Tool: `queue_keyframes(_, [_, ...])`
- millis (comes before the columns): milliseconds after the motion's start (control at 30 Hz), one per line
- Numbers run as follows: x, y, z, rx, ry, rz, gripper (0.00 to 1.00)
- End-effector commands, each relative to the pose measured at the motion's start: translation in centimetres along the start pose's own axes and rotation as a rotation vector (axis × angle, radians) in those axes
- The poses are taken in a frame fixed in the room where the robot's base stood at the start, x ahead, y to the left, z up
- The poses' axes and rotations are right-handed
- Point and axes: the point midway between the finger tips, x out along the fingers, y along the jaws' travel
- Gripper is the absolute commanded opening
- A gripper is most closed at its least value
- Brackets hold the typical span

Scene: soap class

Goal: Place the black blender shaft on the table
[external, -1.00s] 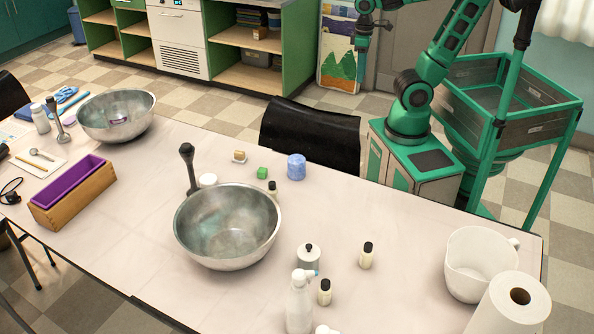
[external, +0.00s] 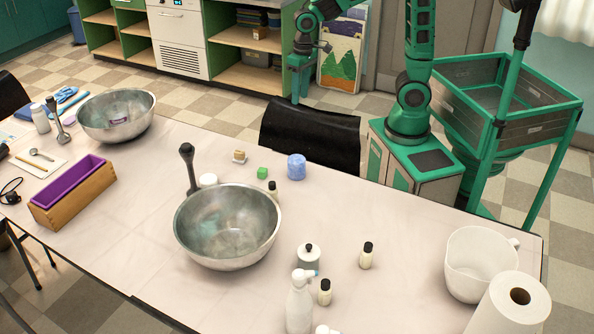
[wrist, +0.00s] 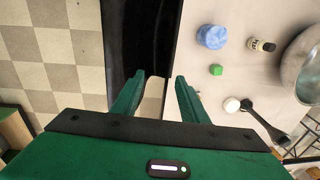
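The black blender shaft (external: 190,172) stands upright or nearly so at the back left of the large front metal bowl (external: 227,258). My gripper (external: 303,95) is beyond the table's far edge, above the black chair, well apart from the shaft. In the wrist view its two green fingers (wrist: 160,78) are spread with nothing between them.
A black chair (external: 310,137) stands at the far edge. The table left of the bowl has clear room.

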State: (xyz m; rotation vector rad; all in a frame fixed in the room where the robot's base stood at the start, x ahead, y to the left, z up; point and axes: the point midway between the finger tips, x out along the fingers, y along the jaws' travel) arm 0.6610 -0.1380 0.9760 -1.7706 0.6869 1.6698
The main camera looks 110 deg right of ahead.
Motion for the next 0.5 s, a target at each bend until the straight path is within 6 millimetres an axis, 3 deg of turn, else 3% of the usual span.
queue_keyframes(200, [4.6, -8.1, -2.5, 0.118, -0.085, -0.129, 0.40])
queue_keyframes(500, [8.6, -19.1, -4.2, 0.344, -0.284, -0.363, 0.40])
